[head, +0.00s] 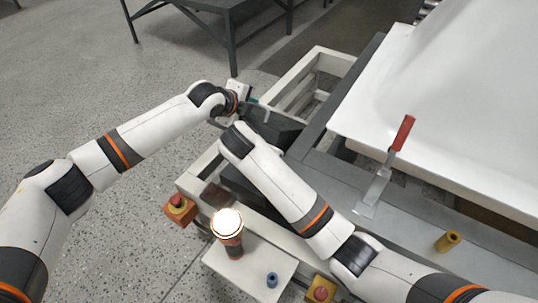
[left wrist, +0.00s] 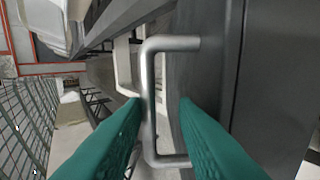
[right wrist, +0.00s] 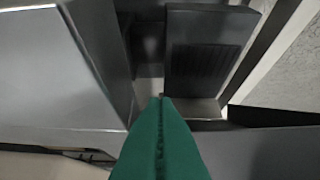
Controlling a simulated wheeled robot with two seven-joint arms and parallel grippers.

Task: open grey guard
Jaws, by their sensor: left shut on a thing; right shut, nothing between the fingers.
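The grey guard (head: 270,124) is a dark panel at the far end of the machine bench in the head view. In the left wrist view the guard (left wrist: 205,75) carries a bent metal handle (left wrist: 148,85). My left gripper (left wrist: 160,101) has its green fingers on either side of the handle bar and is shut on it. In the head view my left gripper (head: 251,101) is at the guard's far left edge, partly hidden by its wrist. My right gripper (right wrist: 161,100) is shut and empty, above dark grey machine parts; my right arm hides its fingers in the head view.
A red-handled scraper (head: 402,133) lies by the large white shell (head: 440,90) on the right. A yellow cylinder (head: 447,242) stands on the bench. Open floor lies left.

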